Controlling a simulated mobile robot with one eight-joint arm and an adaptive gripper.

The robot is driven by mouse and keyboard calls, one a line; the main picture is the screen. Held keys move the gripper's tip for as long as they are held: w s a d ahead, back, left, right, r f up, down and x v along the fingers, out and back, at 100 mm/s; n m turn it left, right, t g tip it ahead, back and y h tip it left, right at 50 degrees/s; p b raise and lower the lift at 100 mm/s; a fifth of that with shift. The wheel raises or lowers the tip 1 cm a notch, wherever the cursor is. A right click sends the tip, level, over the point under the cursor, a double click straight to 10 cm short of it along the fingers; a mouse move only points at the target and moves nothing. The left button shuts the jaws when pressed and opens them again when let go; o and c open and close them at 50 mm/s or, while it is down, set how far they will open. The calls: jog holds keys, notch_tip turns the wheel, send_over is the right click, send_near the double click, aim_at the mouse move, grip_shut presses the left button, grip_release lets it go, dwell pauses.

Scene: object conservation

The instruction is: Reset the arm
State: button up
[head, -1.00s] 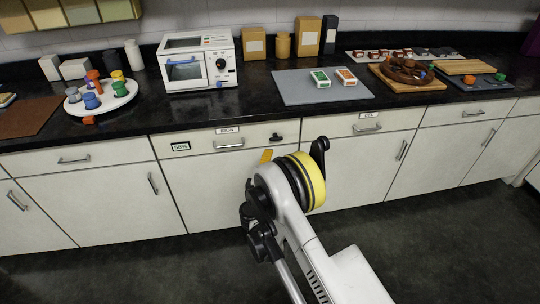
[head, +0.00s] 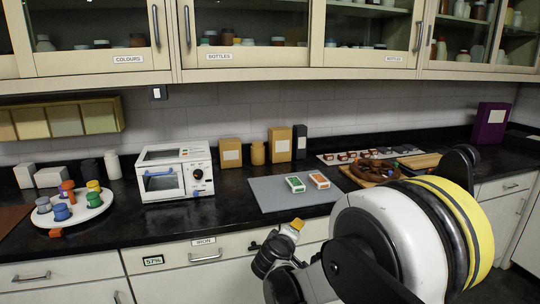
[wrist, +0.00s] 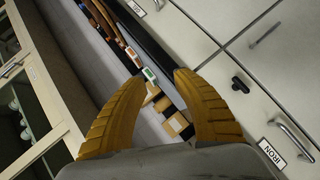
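My gripper (wrist: 162,78) shows in the wrist view with its two ribbed orange fingers spread apart and nothing between them. Behind the fingers the wrist view shows the counter and the drawer fronts at a slant. In the head view my gripper (head: 297,224) is small, in front of the counter edge, with only a bit of orange showing. My arm is raised and folded, and its large yellow-banded joint fills the lower right of the head view. That joint hides part of the counter front.
A grey mat (head: 265,196) with two small boxes lies on the black counter behind my gripper. A white oven (head: 163,184), a round white tray (head: 98,205) with coloured pieces and a brown ring (head: 375,169) stand along it. Wall cabinets (head: 260,45) hang above.

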jog(key=s+d+r+m+g, duration=0.1)
jog(key=s+d+r+m, duration=0.1)
jog(key=s+d+r, duration=0.3)
jog(key=s+d+m+g+y, duration=0.1)
jog(key=s+d, duration=0.1)
jog(key=s, duration=0.4)
jog(key=s+d+r+m+g, duration=0.2)
jog(key=s+d+r, duration=0.15)
jog(key=s, duration=0.25)
jog(key=s+f+m+g+y, duration=0.2)
jog(key=s+f+m+y, duration=0.1)
jog(key=s, duration=1.8)
jog(key=shift+d+f+m, duration=0.15)
jog(key=shift+d+m, duration=0.25)
jog(key=shift+m, duration=0.4)
jog(key=shift+w, duration=0.1)
jog(key=shift+c, duration=0.3)
